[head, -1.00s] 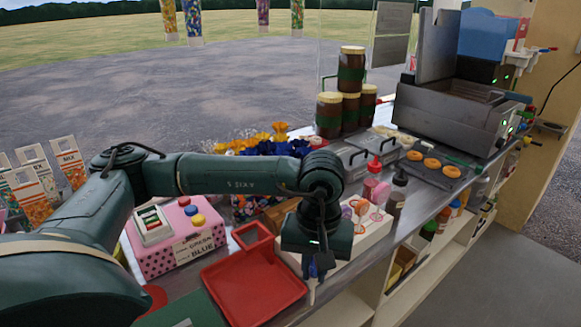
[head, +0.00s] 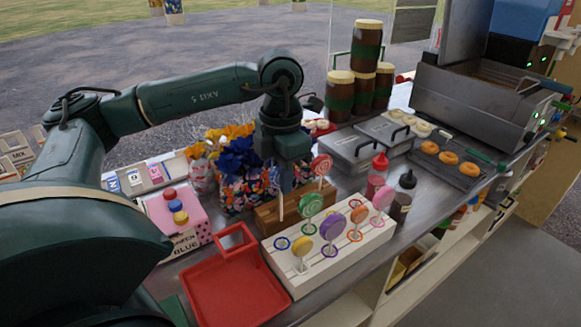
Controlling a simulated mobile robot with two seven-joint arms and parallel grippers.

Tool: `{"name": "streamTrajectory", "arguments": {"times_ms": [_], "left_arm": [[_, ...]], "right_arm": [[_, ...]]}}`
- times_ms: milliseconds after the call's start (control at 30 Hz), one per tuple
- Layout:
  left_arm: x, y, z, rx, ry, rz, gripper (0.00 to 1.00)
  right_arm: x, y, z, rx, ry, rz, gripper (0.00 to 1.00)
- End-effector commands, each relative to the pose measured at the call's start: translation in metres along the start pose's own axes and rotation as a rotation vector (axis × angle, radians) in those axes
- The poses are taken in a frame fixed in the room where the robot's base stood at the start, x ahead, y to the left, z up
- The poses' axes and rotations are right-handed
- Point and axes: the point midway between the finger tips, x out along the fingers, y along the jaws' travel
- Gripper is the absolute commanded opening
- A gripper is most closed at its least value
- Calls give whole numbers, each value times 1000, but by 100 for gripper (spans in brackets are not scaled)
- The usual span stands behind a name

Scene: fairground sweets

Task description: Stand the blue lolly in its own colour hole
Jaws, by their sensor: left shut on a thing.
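The white lolly stand (head: 345,255) has colour-ringed holes; the blue-ringed hole (head: 282,243) is at its back left and is empty. My left gripper (head: 285,188) points down behind that end of the stand. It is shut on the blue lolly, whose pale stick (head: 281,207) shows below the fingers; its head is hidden. I cannot tell whether the stick tip touches the wooden block (head: 267,219) behind the stand. Green (head: 311,204), purple (head: 333,228), yellow (head: 302,245), orange (head: 358,214) and pink (head: 382,196) lollies stand at the stand. My right gripper is not in view.
A red-swirl lolly (head: 321,165) stands near the block. A red tray (head: 235,285) lies left of the stand. Red (head: 376,176) and dark (head: 402,195) sauce bottles stand close to its right end. Flowery sweet bags (head: 245,190) and a pink box (head: 180,222) are behind left.

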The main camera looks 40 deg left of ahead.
Motion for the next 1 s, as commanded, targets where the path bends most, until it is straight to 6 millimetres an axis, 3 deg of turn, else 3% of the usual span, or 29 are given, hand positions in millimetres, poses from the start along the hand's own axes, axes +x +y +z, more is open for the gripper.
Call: {"name": "streamTrajectory", "arguments": {"times_ms": [300,533,1000], "left_arm": [[32,1,-1,-29,0,-1,0],[55,1,-1,-28,0,-1,0],[62,1,-1,-26,-1,-1,0]], "right_arm": [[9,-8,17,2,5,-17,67],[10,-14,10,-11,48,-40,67],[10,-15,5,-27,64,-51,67]]}}
